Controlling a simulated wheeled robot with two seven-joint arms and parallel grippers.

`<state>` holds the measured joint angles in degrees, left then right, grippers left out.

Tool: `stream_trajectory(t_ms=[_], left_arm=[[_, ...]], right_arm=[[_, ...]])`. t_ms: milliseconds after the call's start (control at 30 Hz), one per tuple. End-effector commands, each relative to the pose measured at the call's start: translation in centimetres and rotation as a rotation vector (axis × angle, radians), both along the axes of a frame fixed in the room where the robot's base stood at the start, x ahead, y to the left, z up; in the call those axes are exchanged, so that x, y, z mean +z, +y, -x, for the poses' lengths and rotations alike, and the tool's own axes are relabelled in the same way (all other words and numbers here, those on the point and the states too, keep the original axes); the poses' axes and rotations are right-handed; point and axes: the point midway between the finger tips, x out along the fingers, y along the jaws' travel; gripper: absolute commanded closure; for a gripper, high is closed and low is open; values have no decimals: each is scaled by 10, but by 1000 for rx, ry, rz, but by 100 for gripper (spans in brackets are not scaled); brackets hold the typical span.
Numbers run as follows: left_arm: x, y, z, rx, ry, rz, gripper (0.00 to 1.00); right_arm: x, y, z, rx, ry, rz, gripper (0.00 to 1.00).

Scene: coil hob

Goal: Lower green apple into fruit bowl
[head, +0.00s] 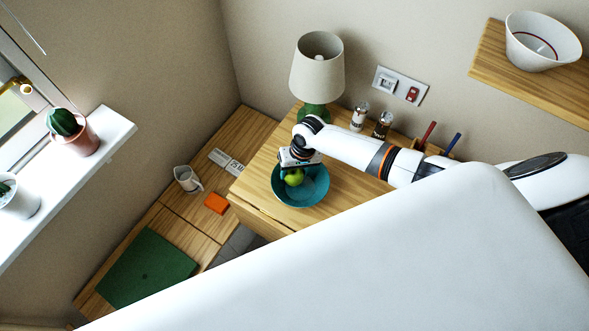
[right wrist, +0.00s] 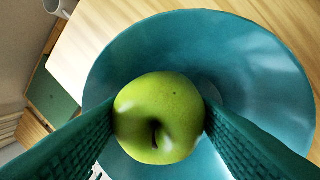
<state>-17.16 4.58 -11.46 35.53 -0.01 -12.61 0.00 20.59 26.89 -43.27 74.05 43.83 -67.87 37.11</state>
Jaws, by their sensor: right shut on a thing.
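The green apple (head: 294,178) is at the teal fruit bowl (head: 316,189) on the wooden counter, over the bowl's left part in the head view. In the right wrist view the apple (right wrist: 160,117) sits between the two teal finger pads, with the bowl (right wrist: 250,60) behind it. My right gripper (head: 297,167) is shut on the apple from above. I cannot tell whether the apple touches the bowl's bottom. My left gripper is not in view.
A lamp (head: 317,70) with a green base stands behind the bowl. Shakers (head: 360,115) and a pen holder (head: 430,148) are to the right. A jug (head: 187,180), an orange block (head: 216,203) and a green mat (head: 147,268) lie to the left.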

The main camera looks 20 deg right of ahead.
Motion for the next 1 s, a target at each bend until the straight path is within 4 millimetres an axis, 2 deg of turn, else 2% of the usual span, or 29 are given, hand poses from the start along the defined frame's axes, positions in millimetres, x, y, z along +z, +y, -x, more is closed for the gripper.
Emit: stream_trajectory(t_ms=[1000], left_arm=[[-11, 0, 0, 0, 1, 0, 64]], right_arm=[[-16, 0, 0, 0, 0, -1, 70]])
